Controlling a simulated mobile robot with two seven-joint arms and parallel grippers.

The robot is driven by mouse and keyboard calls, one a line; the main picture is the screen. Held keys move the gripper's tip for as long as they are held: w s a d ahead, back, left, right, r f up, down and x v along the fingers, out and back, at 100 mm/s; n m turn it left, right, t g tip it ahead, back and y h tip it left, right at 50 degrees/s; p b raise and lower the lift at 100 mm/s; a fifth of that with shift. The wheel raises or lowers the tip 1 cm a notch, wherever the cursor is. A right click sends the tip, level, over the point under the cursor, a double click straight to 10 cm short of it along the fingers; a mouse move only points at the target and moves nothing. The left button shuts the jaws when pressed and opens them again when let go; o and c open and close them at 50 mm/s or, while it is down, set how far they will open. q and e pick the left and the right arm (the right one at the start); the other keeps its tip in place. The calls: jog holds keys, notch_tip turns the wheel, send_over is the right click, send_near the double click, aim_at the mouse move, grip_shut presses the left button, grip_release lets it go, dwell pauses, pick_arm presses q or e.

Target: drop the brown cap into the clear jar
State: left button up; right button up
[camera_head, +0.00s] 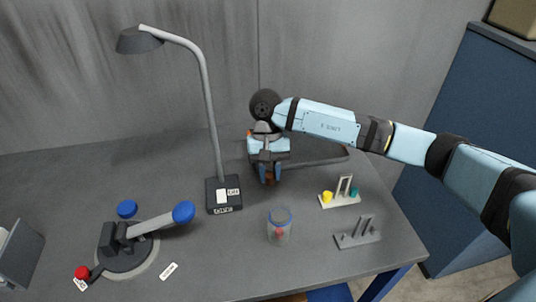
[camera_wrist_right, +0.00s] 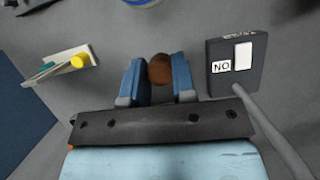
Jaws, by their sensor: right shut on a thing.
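The brown cap (camera_wrist_right: 159,70) is held between the blue fingers of my right gripper (camera_wrist_right: 157,78) in the wrist view. In the head view my right gripper (camera_head: 270,176) points down at the back of the table, and a little brown shows between its fingers. The clear jar (camera_head: 279,234) has a blue rim and stands upright in front of the gripper, apart from it. A small red thing (camera_head: 279,233) shows inside the jar. Part of the jar's rim shows at the top edge of the wrist view (camera_wrist_right: 143,3). My left gripper is not in view.
A desk lamp (camera_head: 211,105) with a dark base (camera_head: 223,208) stands left of the gripper. Right of the jar are a light stand (camera_head: 340,199) with yellow and teal pieces and a grey stand (camera_head: 358,238). A lever device (camera_head: 127,250) is at left.

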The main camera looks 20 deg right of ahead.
jog(key=s+a+r+m+t+y+p, duration=0.1)
jog(key=s+r+m+y+p, duration=0.1)
jog(key=s+r+m+p, duration=0.45)
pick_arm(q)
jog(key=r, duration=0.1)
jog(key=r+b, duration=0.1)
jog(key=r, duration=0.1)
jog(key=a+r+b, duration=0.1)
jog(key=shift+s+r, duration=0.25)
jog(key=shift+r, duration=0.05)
pick_arm(e)
notch_tip(320, 180, down, 7)
jog(key=s+m, duration=0.2)
jog(key=shift+s+t+y, duration=0.15)
jog(key=shift+t+y, duration=0.15)
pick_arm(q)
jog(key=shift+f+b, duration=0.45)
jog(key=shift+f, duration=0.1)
pick_arm(e)
jog(key=shift+r, duration=0.1)
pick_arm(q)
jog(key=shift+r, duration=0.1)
pick_arm(e)
jog(key=o, duration=1)
pick_arm(q)
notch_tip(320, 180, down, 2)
jog(key=shift+b, duration=0.95)
pick_arm(e)
jog(key=v, duration=1.4)
jog(key=shift+s, duration=0.1)
